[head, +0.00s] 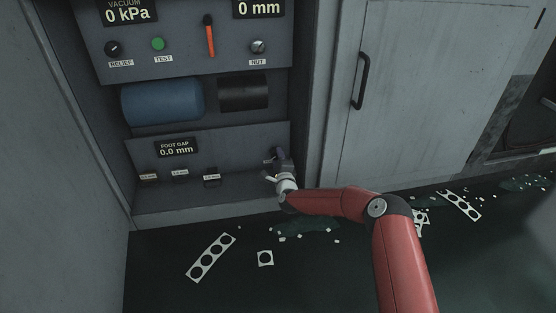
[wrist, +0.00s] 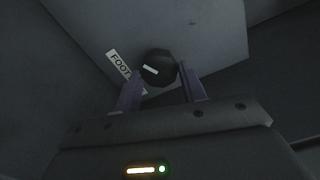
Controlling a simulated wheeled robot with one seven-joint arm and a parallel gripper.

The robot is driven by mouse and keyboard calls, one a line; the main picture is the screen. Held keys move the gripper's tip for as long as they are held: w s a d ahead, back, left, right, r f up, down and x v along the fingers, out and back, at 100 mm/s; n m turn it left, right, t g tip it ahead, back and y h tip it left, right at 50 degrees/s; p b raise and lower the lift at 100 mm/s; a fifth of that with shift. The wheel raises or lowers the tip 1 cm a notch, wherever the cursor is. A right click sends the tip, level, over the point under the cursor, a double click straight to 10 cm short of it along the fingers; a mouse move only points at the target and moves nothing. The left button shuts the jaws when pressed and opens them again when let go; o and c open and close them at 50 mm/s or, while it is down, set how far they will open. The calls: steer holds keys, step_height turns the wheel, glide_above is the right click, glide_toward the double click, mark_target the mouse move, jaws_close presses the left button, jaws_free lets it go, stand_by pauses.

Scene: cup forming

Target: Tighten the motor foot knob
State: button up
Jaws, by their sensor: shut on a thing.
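The motor foot knob (wrist: 158,67) is a dark round knob with a pale pointer mark, next to a tilted "FOOT" label (wrist: 118,64) in the wrist view. My gripper (wrist: 162,82) has its two purple-grey fingers on either side of the knob and is shut on it. In the head view my gripper (head: 276,160) is at the right end of the lower panel and hides the knob. The foot gap display (head: 175,147) reads 0.0 mm.
Several small labelled blocks (head: 180,173) sit along the lower panel. A blue motor cylinder (head: 162,99) is above it. A cabinet door with a dark handle (head: 361,81) stands to the right. Punched scrap strips (head: 211,257) lie on the floor.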

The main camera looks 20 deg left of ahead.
steer(key=o, duration=1)
steer(key=shift+c, duration=0.2)
steer(key=shift+s+d, duration=0.1)
steer(key=shift+p+v, duration=0.65)
steer(key=shift+v, duration=3.15)
